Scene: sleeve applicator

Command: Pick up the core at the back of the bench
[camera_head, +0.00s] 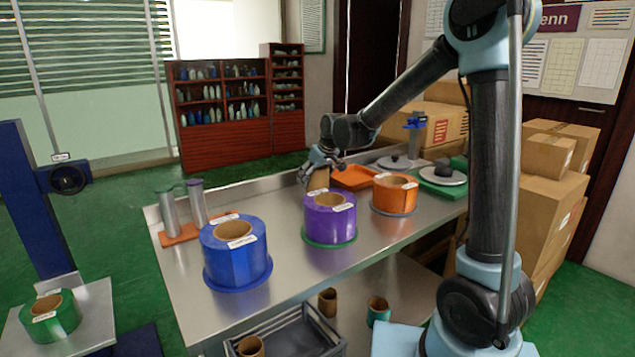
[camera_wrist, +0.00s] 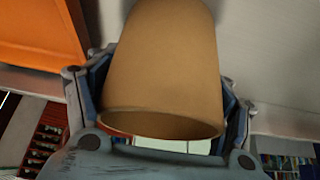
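The brown cardboard core (camera_head: 318,180) stands at the back of the bench (camera_head: 275,190), behind the purple roll. My gripper (camera_head: 322,160) is at the top of the core. In the wrist view the hollow core (camera_wrist: 160,70) fills the space between the fingers of my gripper (camera_wrist: 162,95). A finger lies close against each side of it, with no clear gap. Its near rim and open end face the wrist camera. Its far end is at the pale bench surface, and whether it rests there is hard to tell.
An orange tray (camera_head: 354,178) lies just right of the core. Purple (camera_head: 330,217), orange (camera_head: 395,194) and blue (camera_head: 236,255) rolls stand on the bench. Two metal cylinders (camera_head: 169,213) stand at the left. Scales (camera_head: 442,176) sit at the right end.

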